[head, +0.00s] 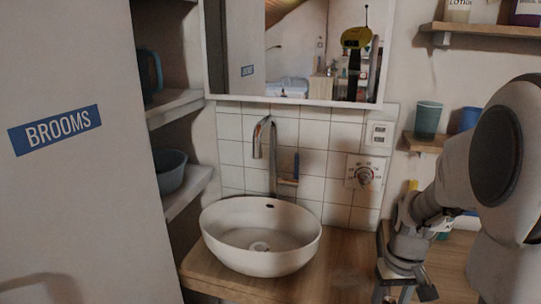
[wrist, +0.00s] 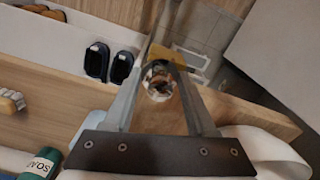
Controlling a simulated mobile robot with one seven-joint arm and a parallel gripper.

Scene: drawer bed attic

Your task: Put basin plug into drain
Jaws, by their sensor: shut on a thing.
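In the wrist view my gripper (wrist: 163,72) is shut on a small, shiny, round metallic thing (wrist: 158,86), which looks like the basin plug. The plug cannot be made out in the head view. A white curved surface, probably the basin (wrist: 272,147), shows at lower right.
A tall faucet (head: 266,140) rises behind the basin. A shelf with a teal cup (head: 427,119) is on the right wall. The brooms cabinet (head: 75,170) is at left. The wrist view shows a green soap bottle (wrist: 42,166), a brush (wrist: 12,99) and dark slippers (wrist: 108,63).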

